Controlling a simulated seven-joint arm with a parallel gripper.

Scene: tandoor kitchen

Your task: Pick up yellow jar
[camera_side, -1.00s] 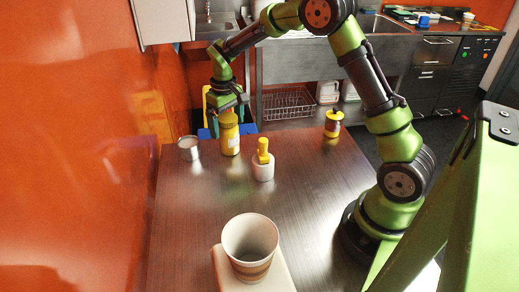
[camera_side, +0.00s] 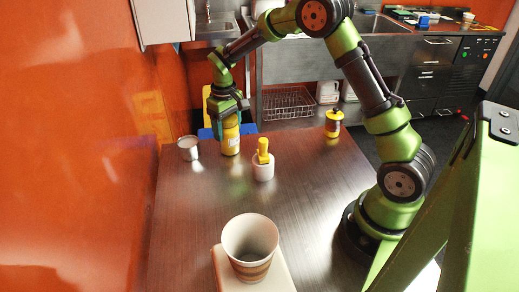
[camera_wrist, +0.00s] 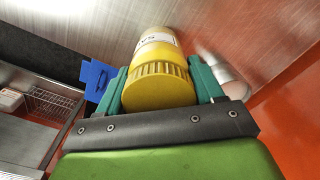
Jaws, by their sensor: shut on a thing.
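The yellow jar (camera_side: 231,139) stands upright near the far left edge of the table, with a white label on its side. My gripper (camera_side: 227,116) is over it from above, shut on its upper part. In the wrist view the jar (camera_wrist: 158,66) shows its ribbed yellow lid between the two green fingers of my gripper (camera_wrist: 160,85), one on each side. The jar's base appears to be at the tabletop; I cannot tell whether it touches.
A metal tin (camera_side: 188,148) stands just left of the jar. A yellow-and-dark jar (camera_side: 333,123) stands at the far right edge. A large striped cup (camera_side: 250,247) is in front. The table's middle (camera_side: 225,195) is clear.

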